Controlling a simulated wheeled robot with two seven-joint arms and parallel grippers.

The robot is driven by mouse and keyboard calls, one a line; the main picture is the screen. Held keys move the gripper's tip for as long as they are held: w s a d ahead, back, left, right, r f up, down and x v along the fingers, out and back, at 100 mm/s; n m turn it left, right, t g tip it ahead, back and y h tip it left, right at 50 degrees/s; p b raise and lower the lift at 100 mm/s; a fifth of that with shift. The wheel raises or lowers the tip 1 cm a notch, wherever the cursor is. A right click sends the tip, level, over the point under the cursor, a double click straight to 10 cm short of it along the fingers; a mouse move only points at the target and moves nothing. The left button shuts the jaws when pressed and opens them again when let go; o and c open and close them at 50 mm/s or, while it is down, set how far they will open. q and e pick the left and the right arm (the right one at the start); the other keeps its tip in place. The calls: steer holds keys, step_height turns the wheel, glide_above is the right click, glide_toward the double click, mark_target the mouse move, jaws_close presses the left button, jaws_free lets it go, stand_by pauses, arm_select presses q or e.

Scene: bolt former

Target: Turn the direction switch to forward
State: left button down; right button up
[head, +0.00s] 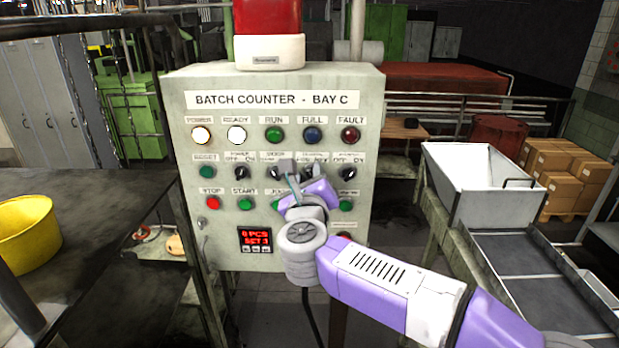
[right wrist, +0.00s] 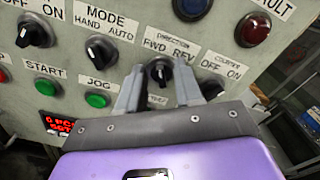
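The direction switch (right wrist: 160,71) is a black knob with a pale mark, under a label reading DIRECTION, FWD on the left and REV on the right, in the right wrist view. Its exact angle is hard to tell. My right gripper (right wrist: 158,88) is open, one finger on each side of the knob's lower part; whether they touch it is unclear. In the head view my right gripper (head: 299,172) is in front of the control panel (head: 361,230) and largely hides the switch. My left gripper is not in view.
The mode knob (right wrist: 102,49) is left of the fingers, and the counter knob (right wrist: 212,88) is close on the right. The green jog button (right wrist: 97,100) is at lower left and a blue lamp (right wrist: 191,7) above. A white hopper (head: 475,182) stands right of the panel.

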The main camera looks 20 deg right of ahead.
steer(key=shift+s, duration=0.1)
steer(key=b+v, duration=0.1)
steer(key=v, duration=0.6)
steer(key=shift+s+b, duration=0.2)
steer(key=shift+b, duration=0.1)
steer(key=shift+a, duration=0.1)
